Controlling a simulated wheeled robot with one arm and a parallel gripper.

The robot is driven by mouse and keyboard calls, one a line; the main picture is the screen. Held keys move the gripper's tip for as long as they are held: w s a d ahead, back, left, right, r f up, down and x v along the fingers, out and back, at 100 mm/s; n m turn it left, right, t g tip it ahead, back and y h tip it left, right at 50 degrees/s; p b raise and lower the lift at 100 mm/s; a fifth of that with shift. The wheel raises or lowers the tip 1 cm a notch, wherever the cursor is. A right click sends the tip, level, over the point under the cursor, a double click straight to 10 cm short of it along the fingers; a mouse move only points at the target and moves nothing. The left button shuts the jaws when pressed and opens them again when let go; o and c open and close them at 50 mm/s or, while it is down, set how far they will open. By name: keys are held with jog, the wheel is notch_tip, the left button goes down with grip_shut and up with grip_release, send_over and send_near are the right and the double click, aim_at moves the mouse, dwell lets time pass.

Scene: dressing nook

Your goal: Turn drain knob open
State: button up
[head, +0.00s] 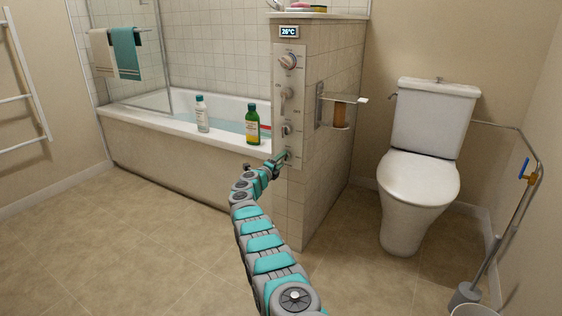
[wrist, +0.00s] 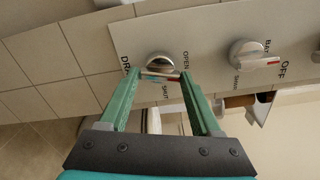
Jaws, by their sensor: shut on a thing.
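The drain knob (wrist: 160,62) is a round silver knob on the pale control panel (wrist: 207,45), with the words OPEN and SHUT beside it. A bar with a coloured mark crosses its near side. My gripper (wrist: 160,75) is shut on the knob, one green finger at each side. In the head view, my gripper (head: 281,160) is at the lowest control of the panel (head: 289,110) on the tiled wall end, and it largely hides the knob there. The knob's exact pointer direction is hard to read.
Another silver knob (wrist: 246,53) with BATH and OFF labels is close on the right in the wrist view. The bathtub (head: 180,135) holds water, with a white bottle (head: 202,115) and a green bottle (head: 252,125) on its rim. A toilet (head: 418,185) stands right; the left floor is clear.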

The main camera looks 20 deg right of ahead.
jog(key=shift+w+a+n, duration=0.1)
jog(key=shift+n, duration=1.3)
jog(key=o, duration=1.4)
jog(key=shift+a, duration=0.15)
jog(key=shift+b+v, duration=0.45)
jog(key=shift+v, duration=3.35)
